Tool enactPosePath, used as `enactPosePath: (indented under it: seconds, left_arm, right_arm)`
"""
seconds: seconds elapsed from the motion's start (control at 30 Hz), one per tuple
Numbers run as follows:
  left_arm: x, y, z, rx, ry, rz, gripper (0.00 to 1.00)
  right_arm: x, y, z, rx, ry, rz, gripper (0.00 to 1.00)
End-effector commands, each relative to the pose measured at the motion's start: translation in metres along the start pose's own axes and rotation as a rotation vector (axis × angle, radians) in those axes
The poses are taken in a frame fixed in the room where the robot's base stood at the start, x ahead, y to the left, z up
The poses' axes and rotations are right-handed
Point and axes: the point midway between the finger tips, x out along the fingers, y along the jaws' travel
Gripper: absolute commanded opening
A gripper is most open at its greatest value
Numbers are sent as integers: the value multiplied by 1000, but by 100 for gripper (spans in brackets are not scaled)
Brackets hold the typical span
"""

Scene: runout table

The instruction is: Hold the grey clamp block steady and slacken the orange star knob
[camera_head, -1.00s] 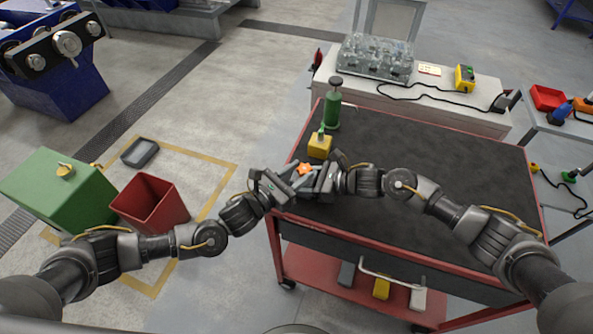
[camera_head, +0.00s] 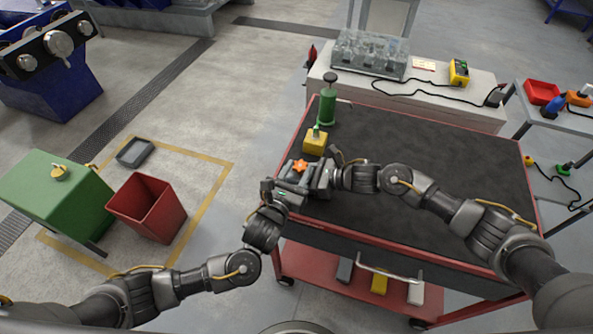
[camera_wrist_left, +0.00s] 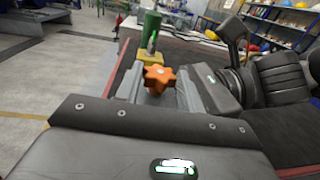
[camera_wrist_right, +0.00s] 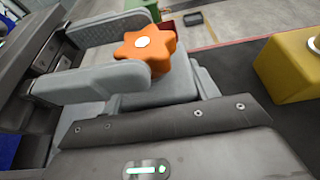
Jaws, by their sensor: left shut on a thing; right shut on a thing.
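The orange star knob (camera_head: 300,166) sits on top of the grey clamp block (camera_wrist_right: 165,92) at the near left corner of the cart top. My left gripper (camera_head: 297,176) comes in from the lower left, its two fingers on opposite sides of the knob, shut on it. The knob also shows between those fingers in the left wrist view (camera_wrist_left: 158,78) and in the right wrist view (camera_wrist_right: 145,50). My right gripper (camera_head: 318,182) comes in from the right and is shut on the clamp block.
A yellow block (camera_head: 315,142) and a green bottle-like tool (camera_head: 327,107) stand just behind the clamp on the red-rimmed cart (camera_head: 430,140). The cart top to the right is clear. A red bin (camera_head: 147,208) and green box (camera_head: 55,195) stand on the floor at left.

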Motion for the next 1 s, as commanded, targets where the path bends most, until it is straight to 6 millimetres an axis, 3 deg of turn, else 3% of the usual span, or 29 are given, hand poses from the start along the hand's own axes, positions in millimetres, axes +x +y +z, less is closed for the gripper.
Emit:
enactPosePath:
  seconds: [0.17, 0.2, 0.37, 0.73, 1.0]
  left_arm:
    - [1, 0, 2, -1, -3, -2, 16]
    - [1, 0, 2, -1, -3, -2, 40]
    - [0, 0, 1, -1, -2, -2, 60]
    - [1, 2, 0, 6, -4, -35, 60]
    - [3, 12, 2, 17, -7, -303, 60]
  right_arm:
    - [1, 2, 0, -1, 0, 5, 18]
    - [1, 2, 0, -1, 0, 5, 18]
    - [1, 2, 0, -1, 0, 4, 18]
    - [0, 1, 0, 0, 1, 1, 18]
    - [0, 0, 0, 0, 0, 0, 18]
